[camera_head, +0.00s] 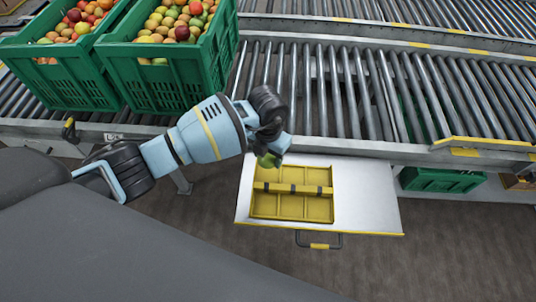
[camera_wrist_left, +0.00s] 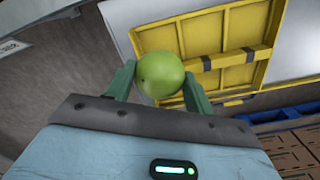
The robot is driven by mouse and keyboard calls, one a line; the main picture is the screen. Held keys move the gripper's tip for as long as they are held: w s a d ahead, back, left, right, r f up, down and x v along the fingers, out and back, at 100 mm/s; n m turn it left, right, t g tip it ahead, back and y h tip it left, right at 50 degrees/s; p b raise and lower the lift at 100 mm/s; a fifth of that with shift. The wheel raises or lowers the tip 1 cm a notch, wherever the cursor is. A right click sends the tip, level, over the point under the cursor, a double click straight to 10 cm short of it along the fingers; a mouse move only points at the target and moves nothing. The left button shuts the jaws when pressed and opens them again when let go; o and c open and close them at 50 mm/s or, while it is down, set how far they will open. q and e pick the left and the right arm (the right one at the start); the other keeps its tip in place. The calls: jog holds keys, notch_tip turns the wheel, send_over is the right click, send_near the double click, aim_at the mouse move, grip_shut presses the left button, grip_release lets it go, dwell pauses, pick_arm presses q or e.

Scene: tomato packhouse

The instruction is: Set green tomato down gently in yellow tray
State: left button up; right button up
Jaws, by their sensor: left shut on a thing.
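The green tomato (camera_wrist_left: 160,75) is round and sits between the two fingers of my left gripper (camera_wrist_left: 158,84), which is shut on it. In the head view the tomato (camera_head: 268,160) shows small below my left gripper (camera_head: 272,151), over the upper left corner of the yellow tray. The yellow tray (camera_head: 291,214) lies on a white pull-out shelf, with a bar with dark bands across it, and looks empty. In the left wrist view the tray (camera_wrist_left: 215,35) is beyond the tomato; how high the tomato is above it I cannot tell. My right gripper is not in view.
The white shelf (camera_head: 366,200) has bare room right of the tray and a handle (camera_head: 319,245) at its front. A roller conveyor (camera_head: 330,95) runs behind it. Green crates of mixed fruit (camera_head: 123,57) stand on the conveyor at left. Another green crate (camera_head: 440,181) sits lower right.

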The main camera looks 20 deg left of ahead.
pick_arm(q)
jog(key=shift+f, duration=0.15)
jog(key=shift+f+b, duration=0.8)
notch_tip(320, 180, down, 3)
jog(key=shift+r+b, duration=0.2)
jog(key=shift+b, duration=0.95)
jog(key=shift+f+b, duration=0.45)
jog(key=shift+f, duration=0.5)
jog(key=shift+f, duration=0.1)
jog(key=shift+f, duration=0.1)
